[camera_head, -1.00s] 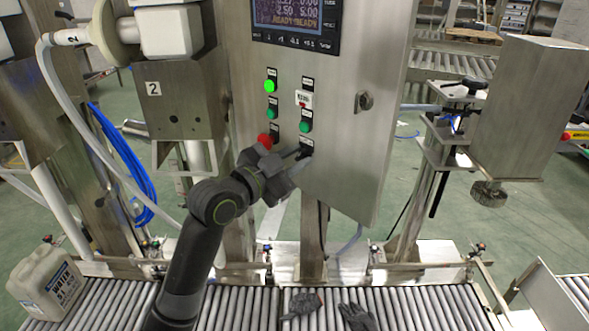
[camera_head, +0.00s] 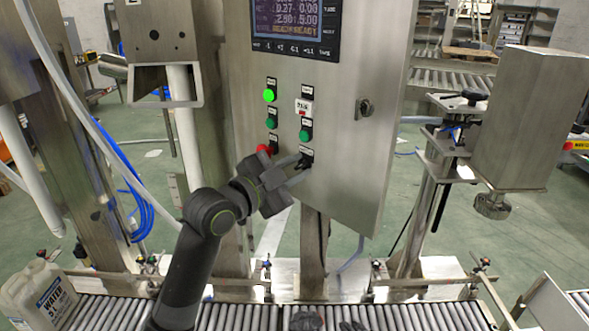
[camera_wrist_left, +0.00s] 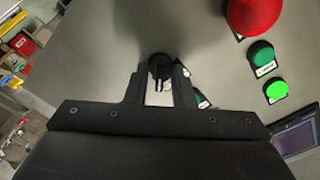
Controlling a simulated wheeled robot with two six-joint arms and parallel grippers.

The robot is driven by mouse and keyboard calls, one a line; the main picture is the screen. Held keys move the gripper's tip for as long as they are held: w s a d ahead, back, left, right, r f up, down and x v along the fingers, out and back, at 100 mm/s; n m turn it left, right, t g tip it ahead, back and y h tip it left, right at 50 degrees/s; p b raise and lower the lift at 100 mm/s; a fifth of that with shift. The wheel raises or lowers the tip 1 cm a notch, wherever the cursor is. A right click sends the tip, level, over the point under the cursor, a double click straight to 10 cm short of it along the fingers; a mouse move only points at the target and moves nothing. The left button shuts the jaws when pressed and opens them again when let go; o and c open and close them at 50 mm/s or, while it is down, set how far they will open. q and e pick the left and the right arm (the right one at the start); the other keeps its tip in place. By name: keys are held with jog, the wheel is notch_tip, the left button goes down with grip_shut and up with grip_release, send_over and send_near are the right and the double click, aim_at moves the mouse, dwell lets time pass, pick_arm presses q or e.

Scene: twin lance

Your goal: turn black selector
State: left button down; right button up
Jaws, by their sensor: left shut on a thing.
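The black selector (camera_head: 306,159) sits at the lower right of the button group on the steel control cabinet (camera_head: 340,190). My left gripper (camera_head: 301,168) reaches it from the lower left and is shut on it. In the left wrist view the black selector (camera_wrist_left: 160,66) shows between the two fingertips of my left gripper (camera_wrist_left: 160,84). The fingers hide part of the knob, and I cannot tell its exact angle.
A red button (camera_head: 264,149) is close left of the gripper. Green buttons and a lit green lamp (camera_head: 269,95) are above, under a display (camera_head: 296,25). A key lock (camera_head: 364,107) is to the right. A roller conveyor (camera_head: 400,315) and a water canister (camera_head: 40,292) are below.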

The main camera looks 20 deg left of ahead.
pick_arm(q)
jog(key=c, duration=1.5)
grip_release()
jog(key=shift+c, duration=0.2)
jog(key=shift+s, duration=0.1)
jog(key=p+v, duration=0.6)
jog(key=v, duration=1.1)
jog(key=shift+s, duration=0.15)
